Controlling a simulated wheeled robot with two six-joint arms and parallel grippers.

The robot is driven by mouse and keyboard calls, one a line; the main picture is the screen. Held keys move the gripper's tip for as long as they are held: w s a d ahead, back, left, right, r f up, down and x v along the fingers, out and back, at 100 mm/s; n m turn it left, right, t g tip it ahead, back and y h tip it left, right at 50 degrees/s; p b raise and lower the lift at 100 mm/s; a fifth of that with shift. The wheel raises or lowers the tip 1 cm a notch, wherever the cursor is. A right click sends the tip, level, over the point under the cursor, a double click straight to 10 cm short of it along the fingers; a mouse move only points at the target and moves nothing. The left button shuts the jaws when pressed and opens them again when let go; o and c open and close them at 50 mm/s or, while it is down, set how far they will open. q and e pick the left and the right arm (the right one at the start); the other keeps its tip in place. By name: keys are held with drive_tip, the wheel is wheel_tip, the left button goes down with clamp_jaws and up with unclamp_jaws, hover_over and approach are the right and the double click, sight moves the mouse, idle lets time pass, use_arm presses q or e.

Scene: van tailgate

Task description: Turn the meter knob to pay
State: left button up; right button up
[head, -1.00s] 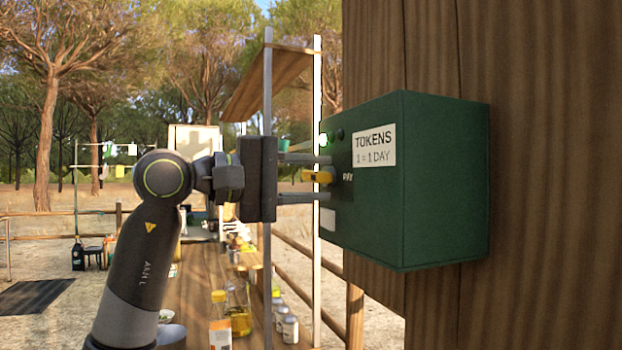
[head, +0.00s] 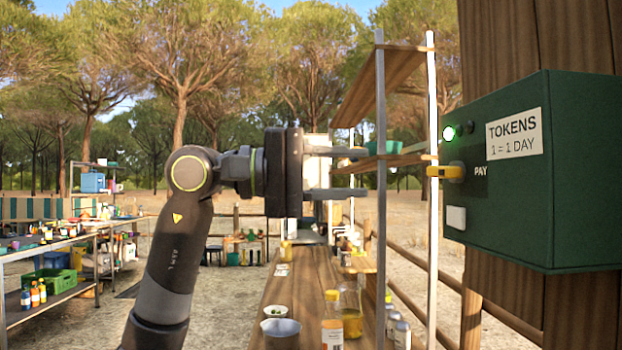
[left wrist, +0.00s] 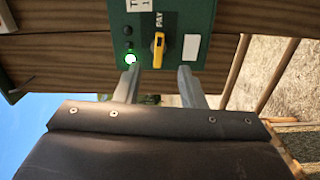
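The green meter box (head: 540,215) is fixed to a wooden post, with a label reading "TOKENS 1 = 1 DAY" (head: 514,134). Its yellow knob (head: 440,171) sticks out beside the word PAY, and a round green light (head: 447,133) glows above it. In the left wrist view the knob (left wrist: 158,50) shows as a yellow bar beyond the fingertips. My left gripper (head: 362,172) is open and empty, left of the knob with a clear gap between. Its two fingers also show apart in the left wrist view (left wrist: 159,72). My right gripper is not in view.
A wooden counter (head: 290,290) with bottles, jars and bowls runs below my left arm. A metal shelf frame (head: 381,200) stands behind the gripper and knob. A table with crates (head: 50,255) is at the left. The wooden post (head: 500,45) carries the box.

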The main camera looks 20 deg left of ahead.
use_arm(q)
drive_tip(key=v, duration=0.4)
drive_tip(key=shift+s+a, duration=0.1)
drive_tip(key=shift+a, duration=0.15)
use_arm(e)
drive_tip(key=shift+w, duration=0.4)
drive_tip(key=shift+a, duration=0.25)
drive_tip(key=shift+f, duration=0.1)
